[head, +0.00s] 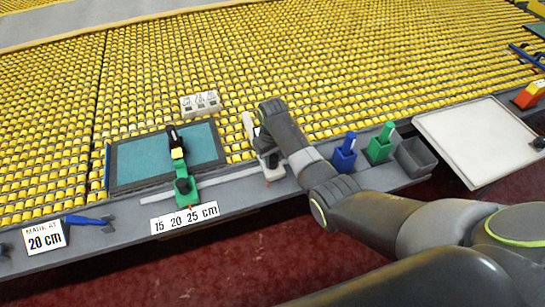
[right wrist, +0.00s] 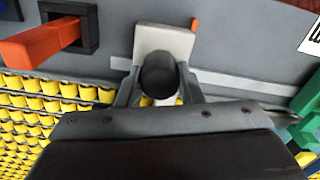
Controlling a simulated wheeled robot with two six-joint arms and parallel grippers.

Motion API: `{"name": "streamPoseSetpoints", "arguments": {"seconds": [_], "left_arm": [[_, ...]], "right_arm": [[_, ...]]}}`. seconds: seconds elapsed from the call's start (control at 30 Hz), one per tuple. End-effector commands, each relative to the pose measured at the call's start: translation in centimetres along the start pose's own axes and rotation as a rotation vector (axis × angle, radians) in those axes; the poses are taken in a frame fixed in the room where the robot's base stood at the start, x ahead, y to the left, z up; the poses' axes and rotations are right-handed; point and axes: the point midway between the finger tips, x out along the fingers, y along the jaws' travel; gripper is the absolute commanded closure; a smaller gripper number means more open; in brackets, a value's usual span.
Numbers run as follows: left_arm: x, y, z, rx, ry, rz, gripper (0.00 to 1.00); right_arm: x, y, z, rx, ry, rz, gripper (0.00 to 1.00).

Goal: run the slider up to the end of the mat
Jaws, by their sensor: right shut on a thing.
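The teal mat (head: 205,147) lies flat in a dark-edged frame at the left of the head view. The slider (head: 274,174), a pale block with a small red pointer, sits on the pale rail to the right of the mat, apart from it. My right gripper (head: 263,148) is over the slider. In the right wrist view, its fingers (right wrist: 158,92) are shut on the dark round knob of the slider (right wrist: 165,39). My arm partly hides the slider in the head view. My left gripper is not in view.
A green clamp-like piece (head: 183,187) stands on the rail at the mat's front edge, above the 15 20 25 cm label (head: 185,217). Blue (head: 344,158) and green (head: 379,150) holders stand right. A white board (head: 475,138) lies beyond. Rail between slider and green piece looks clear.

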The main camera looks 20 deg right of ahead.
Motion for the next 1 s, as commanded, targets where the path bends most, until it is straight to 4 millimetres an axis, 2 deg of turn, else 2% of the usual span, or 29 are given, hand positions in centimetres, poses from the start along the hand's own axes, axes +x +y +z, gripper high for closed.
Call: {"name": "streamPoseSetpoints", "arguments": {"seconds": [0.13, 0.4, 0.5, 0.63, 0.9, 0.93, 1.0], "left_arm": [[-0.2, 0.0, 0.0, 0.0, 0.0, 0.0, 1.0], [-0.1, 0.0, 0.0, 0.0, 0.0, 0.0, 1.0], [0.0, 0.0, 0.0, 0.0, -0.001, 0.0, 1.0], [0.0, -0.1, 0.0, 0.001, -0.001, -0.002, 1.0], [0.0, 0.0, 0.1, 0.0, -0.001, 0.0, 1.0], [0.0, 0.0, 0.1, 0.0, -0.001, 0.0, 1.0], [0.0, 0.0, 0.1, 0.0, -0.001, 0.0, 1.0]], "right_arm": [[-0.1, -1.2, -0.3, -0.002, -0.001, -0.004, 1.0], [0.0, -7.6, -2.2, -0.003, 0.002, -0.008, 1.0], [0.0, -9.1, -2.6, -0.003, 0.001, -0.007, 1.0], [0.0, -9.8, -2.9, -0.001, 0.001, -0.004, 1.0], [-0.1, -9.8, -2.9, -0.001, 0.003, -0.004, 1.0], [-0.1, -9.8, -2.9, -0.001, 0.003, -0.004, 0.63], [-0.1, -9.8, -2.9, -0.001, 0.002, -0.003, 0.54]]}}
